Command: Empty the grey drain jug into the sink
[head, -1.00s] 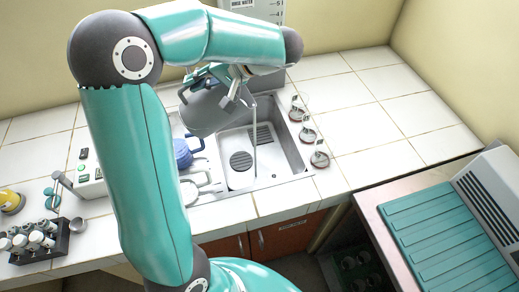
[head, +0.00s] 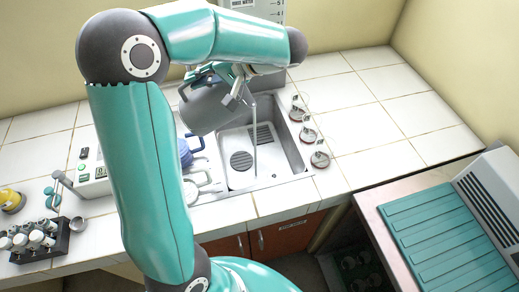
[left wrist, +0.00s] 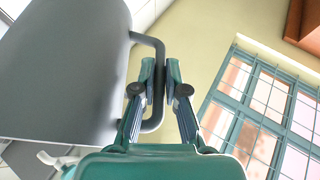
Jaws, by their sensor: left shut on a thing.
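The grey drain jug (head: 205,108) is held in the air over the left part of the sink (head: 292,158), tilted. It also fills the upper left of the left wrist view (left wrist: 65,70). My left gripper (left wrist: 160,78) is shut on the jug's handle (left wrist: 158,118); in the head view the gripper (head: 240,88) is partly hidden by my arm. A thin pale upright strip (head: 254,140) stands in front of the basin; I cannot tell whether it is a tap or liquid. The jug's inside is hidden. My right gripper is not in view.
Blue (head: 186,152) and white items are at the sink's left side, partly behind my arm. Several small red-based flasks (head: 308,134) line its right edge. A rack of bottles (head: 40,240) stands far left. The tiled counter to the right (head: 390,110) is clear.

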